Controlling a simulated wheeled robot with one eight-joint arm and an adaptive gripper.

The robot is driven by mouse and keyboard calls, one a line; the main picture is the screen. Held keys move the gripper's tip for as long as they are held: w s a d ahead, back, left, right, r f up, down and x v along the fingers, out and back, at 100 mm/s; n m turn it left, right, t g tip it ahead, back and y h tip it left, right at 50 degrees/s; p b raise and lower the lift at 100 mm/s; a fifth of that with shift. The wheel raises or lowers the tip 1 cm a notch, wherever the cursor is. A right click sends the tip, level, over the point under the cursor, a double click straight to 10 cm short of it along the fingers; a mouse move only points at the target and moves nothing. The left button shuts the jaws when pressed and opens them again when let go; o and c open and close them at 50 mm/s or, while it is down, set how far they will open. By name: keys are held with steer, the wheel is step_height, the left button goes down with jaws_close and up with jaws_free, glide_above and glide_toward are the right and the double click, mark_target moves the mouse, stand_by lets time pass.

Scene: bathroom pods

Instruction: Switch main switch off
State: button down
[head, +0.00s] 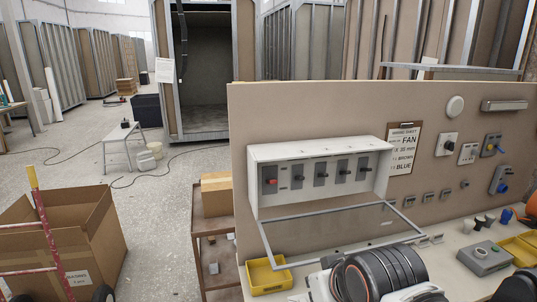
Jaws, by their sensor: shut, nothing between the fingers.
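The main switch looks to be the leftmost switch, the one with the red handle (270,182), in the white switch box (320,149) on the beige panel. Several grey switches with black handles stand in a row to its right. The box's clear cover (330,213) with a grey frame is swung open, out and down below the box. The switch's exact on or off position is too small to tell. A thick black and white link of my arm shows at the bottom, in front of the bench and below the cover. My gripper's fingers do not show.
A yellow bin (267,276) sits on the bench below the cover's left corner. A grey button box (485,258) and a yellow tray (520,250) are at the right. A clipboard (403,148) hangs beside the box. An open cardboard box (75,240) stands at the left.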

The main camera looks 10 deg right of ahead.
steer(key=w+r+t+p, duration=0.1)
steer(key=w+r+p, duration=0.4)
steer(key=r, duration=0.2)
steer(key=t, duration=0.7)
glide_toward(272, 182)
steer(key=s+r, duration=0.2)
steer(key=s, duration=0.1)
steer(key=shift+w+d+r+t+p, duration=0.15)
steer(key=shift+w+t, duration=0.1)
steer(key=shift+w, duration=0.2)
steer(key=shift+w+d+r+t+p, duration=0.15)
steer(key=shift+w+t, duration=0.1)
steer(key=shift+w, duration=0.2)
steer(key=shift+f, duration=0.1)
steer(key=shift+w, duration=0.1)
steer(key=w, duration=0.6)
steer(key=w+f, duration=0.1)
steer(key=w, duration=0.2)
steer(key=shift+w, duration=0.4)
